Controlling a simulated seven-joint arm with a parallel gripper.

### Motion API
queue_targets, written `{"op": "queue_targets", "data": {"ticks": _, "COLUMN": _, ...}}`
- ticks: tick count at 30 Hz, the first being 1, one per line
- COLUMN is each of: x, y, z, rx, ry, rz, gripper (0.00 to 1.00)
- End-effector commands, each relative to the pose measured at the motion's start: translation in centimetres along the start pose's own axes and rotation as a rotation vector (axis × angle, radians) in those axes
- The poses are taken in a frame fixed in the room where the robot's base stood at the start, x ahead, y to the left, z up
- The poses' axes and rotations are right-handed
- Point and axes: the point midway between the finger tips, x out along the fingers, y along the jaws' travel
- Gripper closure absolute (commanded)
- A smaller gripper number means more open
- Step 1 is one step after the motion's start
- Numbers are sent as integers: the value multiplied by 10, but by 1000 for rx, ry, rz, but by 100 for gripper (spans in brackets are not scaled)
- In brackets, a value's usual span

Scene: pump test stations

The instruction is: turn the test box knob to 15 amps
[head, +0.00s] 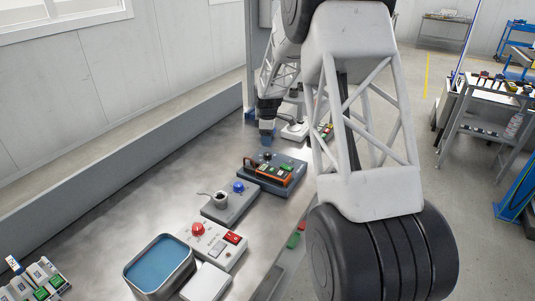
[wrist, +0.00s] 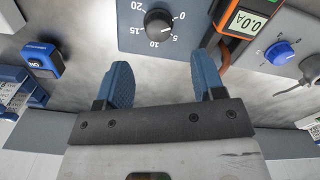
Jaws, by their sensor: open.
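The test box (head: 290,181) is a dark grey-blue box on the metal bench, and its face also shows in the wrist view (wrist: 131,40). Its black knob (wrist: 157,24) has a printed scale from 0 to 20; the knob is at the top of the wrist view and also shows in the head view (head: 267,156). I cannot tell for sure which number its mark points to. My gripper (wrist: 163,75) has blue fingers, open and empty, apart from the knob. In the head view my gripper (head: 267,137) is just beyond the box.
An orange meter (wrist: 238,22) reading 0.0A lies on the box beside the knob. A grey box with a blue knob (wrist: 283,52) is next to it. A blue tape measure (wrist: 43,58) lies at left in the wrist view.

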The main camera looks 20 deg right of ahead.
Motion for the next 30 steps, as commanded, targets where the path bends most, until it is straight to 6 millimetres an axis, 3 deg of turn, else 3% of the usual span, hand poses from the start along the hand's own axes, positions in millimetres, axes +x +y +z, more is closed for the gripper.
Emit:
{"op": "queue_targets", "data": {"ticks": 17, "x": 6, "y": 2, "z": 0, "rx": -6, "ry": 0, "rz": -1, "gripper": 37}}
{"op": "queue_targets", "data": {"ticks": 30, "x": 50, "y": 2, "z": 0, "rx": -5, "ry": -1, "rz": -3, "gripper": 37}}
